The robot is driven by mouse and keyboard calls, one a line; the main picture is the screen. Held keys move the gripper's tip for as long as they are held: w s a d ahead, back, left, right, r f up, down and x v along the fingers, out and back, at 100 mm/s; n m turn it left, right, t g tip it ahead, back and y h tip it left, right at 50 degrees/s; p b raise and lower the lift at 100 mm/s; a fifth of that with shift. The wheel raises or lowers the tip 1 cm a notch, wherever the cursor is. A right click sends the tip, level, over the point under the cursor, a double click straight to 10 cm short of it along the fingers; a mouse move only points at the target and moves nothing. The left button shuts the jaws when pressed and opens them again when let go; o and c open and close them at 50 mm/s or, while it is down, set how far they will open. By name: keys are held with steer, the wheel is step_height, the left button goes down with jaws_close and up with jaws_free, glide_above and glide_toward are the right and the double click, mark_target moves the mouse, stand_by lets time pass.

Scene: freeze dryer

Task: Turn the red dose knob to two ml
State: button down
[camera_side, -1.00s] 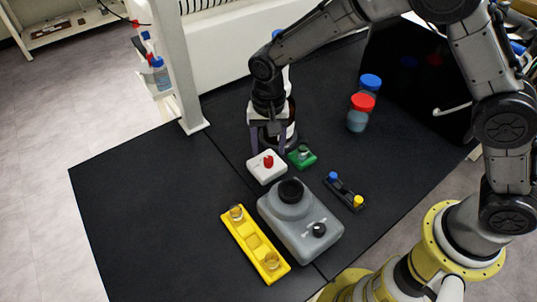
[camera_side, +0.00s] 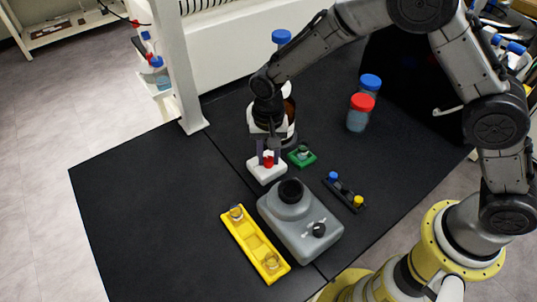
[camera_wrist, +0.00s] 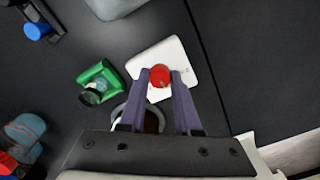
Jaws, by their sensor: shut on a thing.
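The red dose knob (camera_side: 268,163) stands on a small white block (camera_side: 258,173) in the middle of the black table. It also shows in the wrist view (camera_wrist: 160,76), on the white block (camera_wrist: 174,53). My gripper (camera_side: 268,156) points down over the block, with its two purple-grey fingers on either side of the knob. In the wrist view the gripper (camera_wrist: 161,74) is shut on the knob, one finger against each side. I cannot make out any dose marks or which value the knob points to.
A green holder with a small vial (camera_side: 302,156) stands close right of the block. A grey mixer (camera_side: 298,220), a yellow rack (camera_side: 251,240) and a black rack (camera_side: 344,192) stand nearer. A brown bottle (camera_side: 290,112) is just behind. The table's left part is clear.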

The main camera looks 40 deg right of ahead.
mark_target(269, 159)
steer(key=shift+n, duration=0.4)
steer(key=n, duration=0.5)
steer(key=shift+n, duration=0.3)
steer(key=n, duration=0.5)
steer(key=shift+n, duration=0.3)
stand_by(0.3)
steer(key=c, duration=0.6)
jaws_free()
steer(key=shift+r, duration=0.15)
step_height(269, 159, up, 14)
